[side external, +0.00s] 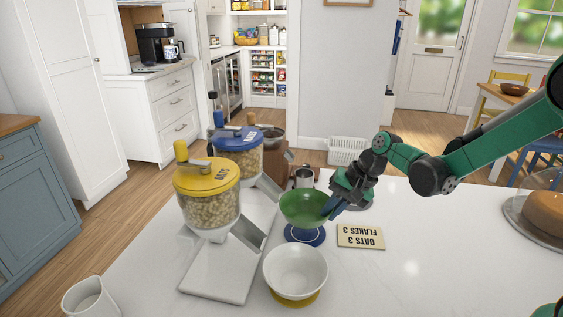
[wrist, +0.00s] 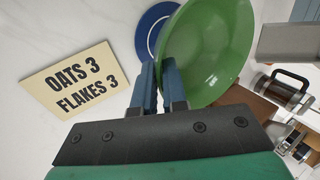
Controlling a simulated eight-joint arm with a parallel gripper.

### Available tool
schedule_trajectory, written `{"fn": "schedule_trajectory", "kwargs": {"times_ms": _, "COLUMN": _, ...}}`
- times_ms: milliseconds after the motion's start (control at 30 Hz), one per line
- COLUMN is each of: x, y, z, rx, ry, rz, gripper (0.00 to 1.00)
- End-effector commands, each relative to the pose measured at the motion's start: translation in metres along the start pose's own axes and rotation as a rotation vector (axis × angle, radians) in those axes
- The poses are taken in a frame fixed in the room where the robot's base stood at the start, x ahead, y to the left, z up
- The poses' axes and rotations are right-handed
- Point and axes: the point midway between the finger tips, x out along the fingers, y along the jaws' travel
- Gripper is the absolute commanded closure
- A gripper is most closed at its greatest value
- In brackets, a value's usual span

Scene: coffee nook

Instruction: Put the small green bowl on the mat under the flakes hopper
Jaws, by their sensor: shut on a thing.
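The green bowl (side external: 304,210) is held by its rim in my gripper (side external: 333,207), which is shut on it. In the wrist view the two blue fingers (wrist: 158,75) pinch the near edge of the bowl (wrist: 210,50). The bowl is over a round blue mat (side external: 305,237) with a pale ring, and seems a little above it. Part of the mat (wrist: 155,25) shows beside the bowl in the wrist view. A yellow-lidded hopper (side external: 207,190) and a blue-lidded hopper (side external: 240,150) stand to the left. Their lid lettering is hard to read.
A white bowl (side external: 296,270) stands on a yellow mat (side external: 295,299) in front. A sign (side external: 361,237) reading "OATS 3 FLAKES 3" lies to the right. A metal chute (side external: 249,234) is close left of the green bowl.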

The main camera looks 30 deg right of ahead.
Motion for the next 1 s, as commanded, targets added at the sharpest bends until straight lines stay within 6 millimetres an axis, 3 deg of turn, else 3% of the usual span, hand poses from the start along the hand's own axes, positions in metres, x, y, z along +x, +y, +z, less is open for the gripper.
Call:
{"fn": "schedule_trajectory", "kwargs": {"times_ms": 200, "x": 0.023, "y": 0.012, "z": 0.000, "rx": 0.000, "ry": 0.000, "rz": 0.000, "gripper": 1.00}}
{"fn": "schedule_trajectory", "kwargs": {"times_ms": 600, "x": 0.028, "y": 0.015, "z": 0.000, "rx": 0.000, "ry": 0.000, "rz": 0.000, "gripper": 1.00}}
{"fn": "schedule_trajectory", "kwargs": {"times_ms": 733, "x": 0.028, "y": 0.015, "z": 0.000, "rx": 0.000, "ry": 0.000, "rz": 0.000, "gripper": 0.61}}
{"fn": "schedule_trajectory", "kwargs": {"times_ms": 1000, "x": 0.028, "y": 0.015, "z": 0.000, "rx": 0.000, "ry": 0.000, "rz": 0.000, "gripper": 0.60}}
